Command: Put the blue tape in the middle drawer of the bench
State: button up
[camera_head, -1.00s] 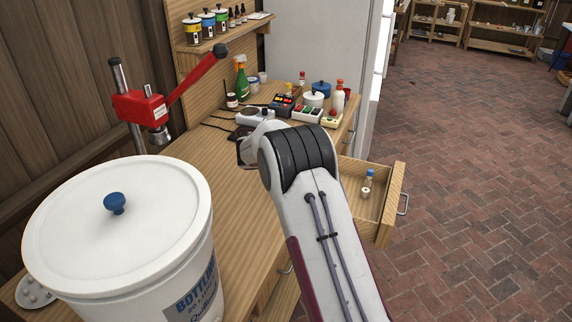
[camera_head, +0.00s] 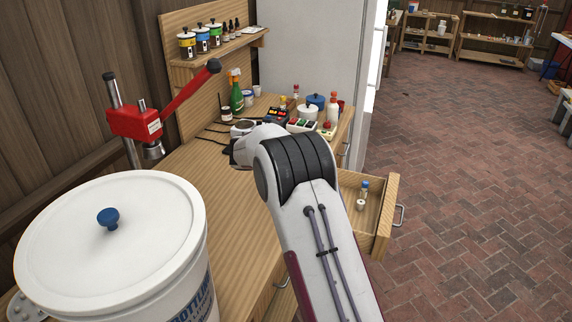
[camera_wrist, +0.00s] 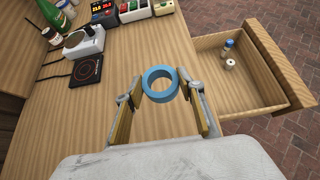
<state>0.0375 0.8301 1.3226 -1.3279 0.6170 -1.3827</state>
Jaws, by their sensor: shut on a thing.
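The blue tape (camera_wrist: 160,97) is a ring between the fingers of my gripper (camera_wrist: 158,92) in the wrist view. My gripper is shut on it and holds it over the wooden bench top (camera_wrist: 120,60). An open drawer (camera_wrist: 268,97) sticks out from the bench to the right of the tape; it also shows in the head view (camera_head: 352,242). It lies between a nearer handle and a farther handle on the bench front. In the head view my arm hides the tape and my fingers.
A small blue-capped bottle (camera_wrist: 228,46) and a white roll (camera_wrist: 230,64) are in the drawer's far part; its near part is clear. A scale (camera_wrist: 84,44), hot plate (camera_wrist: 86,70) and bottles stand farther back. A white bucket (camera_head: 110,240) stands at the near left.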

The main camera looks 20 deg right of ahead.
jog(key=s+d+f, duration=0.4)
jog(key=d, duration=0.3)
jog(key=s+d+f+m+g, duration=0.1)
jog(key=s+d+f, duration=0.3)
jog(key=d, duration=0.4)
jog(key=s+d+f+m+h, duration=0.1)
jog(key=s+d+f, duration=0.3)
jog(key=d, duration=0.3)
jog(key=shift+s+d+f+g, duration=0.2)
jog(key=shift+s+d+g, duration=0.1)
jog(key=shift+s+g, duration=0.1)
jog(key=shift+f, duration=0.1)
notch_tip(320, 180, down, 6)
dwell(0.3)
jog(key=shift+f, duration=1.9)
